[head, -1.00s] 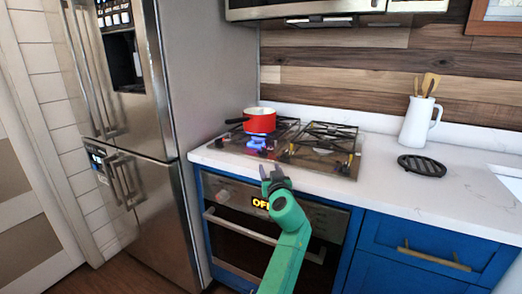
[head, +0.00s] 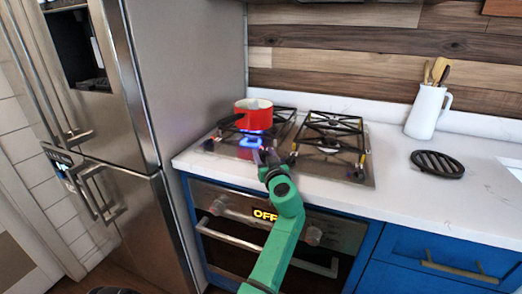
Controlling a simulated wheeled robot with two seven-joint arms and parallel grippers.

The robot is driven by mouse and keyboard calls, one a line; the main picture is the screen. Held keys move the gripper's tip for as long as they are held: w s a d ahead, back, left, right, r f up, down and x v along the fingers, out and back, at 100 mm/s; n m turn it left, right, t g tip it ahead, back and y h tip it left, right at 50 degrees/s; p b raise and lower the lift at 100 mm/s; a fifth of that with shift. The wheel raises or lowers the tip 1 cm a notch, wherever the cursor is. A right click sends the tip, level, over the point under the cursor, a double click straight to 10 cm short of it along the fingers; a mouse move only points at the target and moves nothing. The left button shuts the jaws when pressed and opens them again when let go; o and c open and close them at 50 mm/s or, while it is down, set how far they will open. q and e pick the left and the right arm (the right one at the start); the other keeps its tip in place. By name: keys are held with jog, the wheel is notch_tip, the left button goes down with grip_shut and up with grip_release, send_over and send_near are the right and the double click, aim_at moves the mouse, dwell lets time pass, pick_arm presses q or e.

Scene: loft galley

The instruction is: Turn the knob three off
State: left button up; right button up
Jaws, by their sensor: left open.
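The gas cooktop (head: 309,168) is set in the white counter. A blue flame glow (head: 250,143) shows at its left burner, under and in front of a red pot (head: 254,114). Small knobs sit along the cooktop; which one is knob three I cannot tell. My left gripper (head: 264,157), on a green arm, is at the cooktop's front edge, its open fingers pointing toward the lit burner. The fingertips hide part of the cooktop there, and I cannot tell whether they touch a knob. My right gripper is not in view.
The oven below has a display reading OFF (head: 265,215), two round knobs and a bar handle (head: 230,238). A steel fridge (head: 120,215) stands at left. A white utensil jug (head: 426,112) and a black trivet (head: 437,164) are on the right counter.

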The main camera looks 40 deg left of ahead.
pick_arm(q)
jog(key=shift+s+d+r, duration=0.1)
jog(key=shift+d, duration=0.2)
jog(key=c, duration=0.4)
grip_shut()
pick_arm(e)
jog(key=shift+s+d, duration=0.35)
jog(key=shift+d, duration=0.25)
pick_arm(q)
jog(key=shift+s+r, duration=0.1)
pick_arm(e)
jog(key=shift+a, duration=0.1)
